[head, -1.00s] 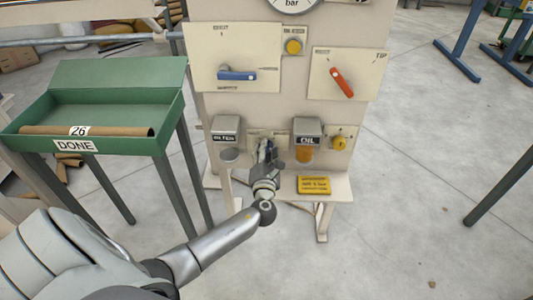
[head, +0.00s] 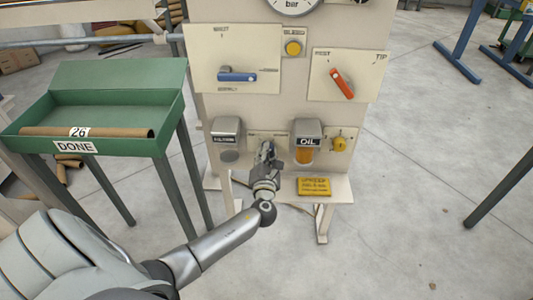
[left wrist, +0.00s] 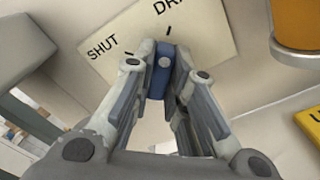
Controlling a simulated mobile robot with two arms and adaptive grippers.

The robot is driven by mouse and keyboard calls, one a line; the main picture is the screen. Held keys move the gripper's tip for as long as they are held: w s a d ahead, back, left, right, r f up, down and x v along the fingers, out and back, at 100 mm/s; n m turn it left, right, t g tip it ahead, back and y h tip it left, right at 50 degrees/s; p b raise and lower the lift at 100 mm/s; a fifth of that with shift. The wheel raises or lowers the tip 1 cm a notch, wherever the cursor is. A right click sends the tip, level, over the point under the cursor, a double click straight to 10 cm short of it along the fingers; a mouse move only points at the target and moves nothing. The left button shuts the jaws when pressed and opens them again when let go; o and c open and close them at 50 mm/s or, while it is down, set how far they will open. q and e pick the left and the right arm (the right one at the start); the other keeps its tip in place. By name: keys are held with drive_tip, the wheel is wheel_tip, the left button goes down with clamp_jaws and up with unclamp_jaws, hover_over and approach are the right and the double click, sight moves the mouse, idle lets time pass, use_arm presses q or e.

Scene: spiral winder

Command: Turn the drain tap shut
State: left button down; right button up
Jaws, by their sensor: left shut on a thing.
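The drain tap's blue lever (left wrist: 161,76) sits between my left gripper's fingertips in the left wrist view. My left gripper (left wrist: 160,85) is shut on it. The pale plate (left wrist: 205,40) behind it reads "SHUT" at the left and "DR…" at the top, the rest cut off. The lever roughly lines up with the mark by "DR…", not the one by "SHUT". In the head view my left gripper (head: 266,152) is low on the panel, between the filter unit and the oil cup, and hides most of the tap.
The filter unit (head: 226,132) is left of the gripper; the oil cup (head: 306,146) and a yellow knob (head: 340,144) are right. Above are a blue lever (head: 237,77) and a red lever (head: 342,83). A yellow sign (head: 313,187) lies below right. A green tray (head: 110,110) stands left.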

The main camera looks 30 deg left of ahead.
use_arm(q)
drive_tip(key=shift+f+n+b, duration=0.1)
drive_tip(key=shift+n+b, duration=2.95)
drive_tip(key=shift+n, duration=5.65)
use_arm(e)
wheel_tip(320, 180, up, 15)
drive_tip(key=t, duration=0.1)
drive_tip(key=shift+s+d, duration=0.15)
drive_tip(key=shift+d, duration=0.05)
use_arm(q)
drive_tip(key=c, duration=1.4)
unclamp_jaws()
drive_tip(key=shift+c, duration=0.2)
drive_tip(key=v, duration=1.2)
drive_tip(key=shift+s, duration=0.1)
